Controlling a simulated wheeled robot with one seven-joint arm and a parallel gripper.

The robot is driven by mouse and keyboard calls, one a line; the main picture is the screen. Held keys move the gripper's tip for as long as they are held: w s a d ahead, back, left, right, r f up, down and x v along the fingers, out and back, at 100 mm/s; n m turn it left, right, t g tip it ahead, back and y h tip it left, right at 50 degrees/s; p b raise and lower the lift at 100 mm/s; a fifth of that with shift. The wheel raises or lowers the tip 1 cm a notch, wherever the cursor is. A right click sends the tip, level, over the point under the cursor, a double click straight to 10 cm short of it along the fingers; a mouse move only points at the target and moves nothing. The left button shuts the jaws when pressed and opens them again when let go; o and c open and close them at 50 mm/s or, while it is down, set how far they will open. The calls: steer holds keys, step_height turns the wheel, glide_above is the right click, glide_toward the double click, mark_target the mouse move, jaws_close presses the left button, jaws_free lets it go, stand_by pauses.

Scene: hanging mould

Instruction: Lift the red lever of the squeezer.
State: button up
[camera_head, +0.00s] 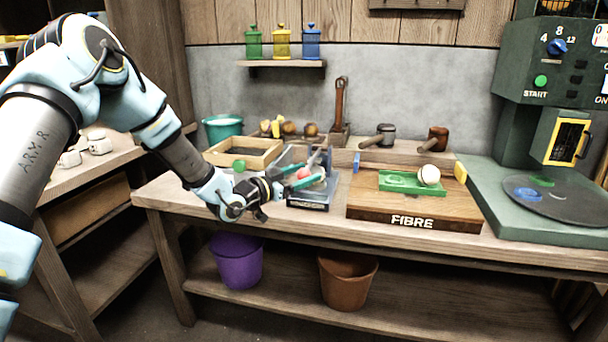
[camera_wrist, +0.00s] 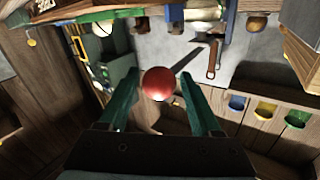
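The squeezer (camera_head: 308,203) stands near the front edge of the bench, partly hidden behind my gripper. Its red lever end, a round red ball (camera_head: 304,173), shows between the teal fingers of my gripper (camera_head: 306,178). In the wrist view the red ball (camera_wrist: 159,83) lies between the two fingertips of my gripper (camera_wrist: 160,76). A narrow gap shows on each side of the ball, so my gripper looks open around it and not clamped. The rest of the lever is mostly hidden.
A wooden tray (camera_head: 218,158) lies left of the squeezer. A FIBRE board (camera_head: 460,212) with a green mould (camera_head: 408,190) and a white ball (camera_head: 429,175) lies right of it. A tall brown handle (camera_head: 340,105) stands behind. Buckets stand below the bench.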

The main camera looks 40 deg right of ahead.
steer(key=shift+s, duration=0.2)
steer(key=c, duration=0.9)
jaws_close()
